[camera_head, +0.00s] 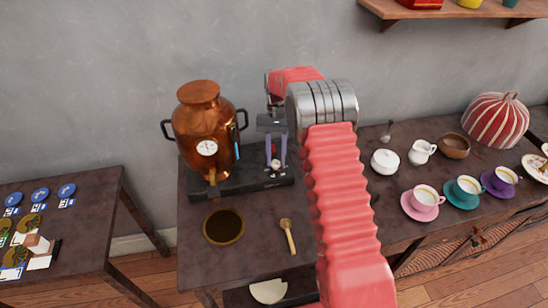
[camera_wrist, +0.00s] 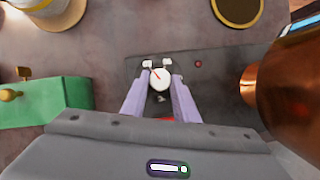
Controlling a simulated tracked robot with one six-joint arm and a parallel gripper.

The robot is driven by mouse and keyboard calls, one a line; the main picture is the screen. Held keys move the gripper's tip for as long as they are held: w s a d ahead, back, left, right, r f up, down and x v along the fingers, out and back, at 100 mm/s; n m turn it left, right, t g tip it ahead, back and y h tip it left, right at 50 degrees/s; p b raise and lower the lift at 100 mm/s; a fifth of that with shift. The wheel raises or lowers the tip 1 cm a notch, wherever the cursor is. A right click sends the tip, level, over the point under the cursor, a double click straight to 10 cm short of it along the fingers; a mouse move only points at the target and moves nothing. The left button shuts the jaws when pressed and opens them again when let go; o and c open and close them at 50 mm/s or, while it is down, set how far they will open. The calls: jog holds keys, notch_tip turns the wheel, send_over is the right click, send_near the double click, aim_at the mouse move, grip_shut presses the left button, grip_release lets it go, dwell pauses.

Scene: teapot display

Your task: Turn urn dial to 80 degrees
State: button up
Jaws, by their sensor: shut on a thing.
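The copper urn (camera_head: 205,125) stands on a dark base (camera_head: 215,183) on the table, with a white round gauge (camera_head: 207,148) on its front. Its body also shows at the right edge of the wrist view (camera_wrist: 290,92). A small white dial (camera_wrist: 160,79) with a red pointer sits on the dark base beside the urn. The pointer leans up and left in the wrist view. My gripper (camera_head: 275,158) points down over the base, right of the urn. Its two purple fingers are shut on the dial, one on each side. Degree marks are too small to read.
A gold-rimmed round dish (camera_head: 224,226) and a wooden spoon (camera_head: 288,236) lie in front of the base. A green box (camera_wrist: 45,102) is close on the left in the wrist view. Cups on saucers and a white sugar bowl (camera_head: 385,161) stand to the right.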

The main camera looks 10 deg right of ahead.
jog(key=shift+w+d, duration=0.1)
jog(key=shift+w, duration=0.05)
jog(key=o, duration=1.1)
jog(key=shift+c, duration=0.2)
jog(key=shift+r, duration=0.15)
jog(key=v, duration=1.3)
jog(key=shift+r, duration=0.2)
